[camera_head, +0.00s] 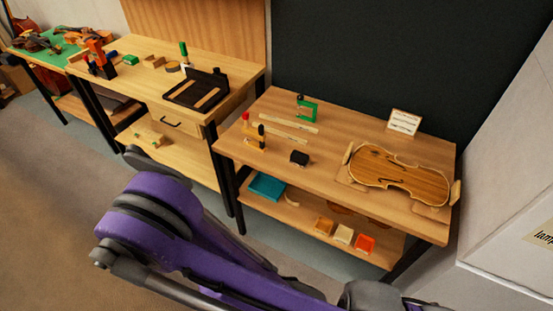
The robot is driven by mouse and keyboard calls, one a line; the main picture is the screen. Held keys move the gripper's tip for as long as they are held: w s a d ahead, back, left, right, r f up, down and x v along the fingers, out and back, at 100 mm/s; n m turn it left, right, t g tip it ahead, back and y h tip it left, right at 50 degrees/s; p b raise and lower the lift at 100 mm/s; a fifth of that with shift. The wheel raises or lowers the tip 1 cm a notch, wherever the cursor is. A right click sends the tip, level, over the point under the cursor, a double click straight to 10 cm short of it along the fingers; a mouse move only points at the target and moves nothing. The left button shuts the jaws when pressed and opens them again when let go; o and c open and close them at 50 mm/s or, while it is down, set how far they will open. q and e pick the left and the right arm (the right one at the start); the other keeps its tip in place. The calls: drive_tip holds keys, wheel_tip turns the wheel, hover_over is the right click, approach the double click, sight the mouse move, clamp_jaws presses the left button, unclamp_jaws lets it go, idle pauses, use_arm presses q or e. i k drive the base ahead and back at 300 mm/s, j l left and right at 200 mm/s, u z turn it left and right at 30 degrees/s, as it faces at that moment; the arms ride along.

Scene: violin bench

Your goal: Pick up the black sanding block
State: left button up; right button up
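A small black block (299,158), which looks like the sanding block, lies on the top of the right wooden bench (330,174), left of the violin body. Nothing touches it. My purple arm crosses the lower part of the view, in front of the bench and well short of the block. Neither of my grippers can be seen.
A violin body (400,176) lies on the bench's right side. Wooden strips (290,123), a green clamp (307,108) and a small framed card (404,121) are behind the block. Small trays (343,234) sit on the lower shelf. Another bench (150,85) stands left.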

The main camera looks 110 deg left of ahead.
sight(299, 159)
drive_tip(key=u, duration=3.4)
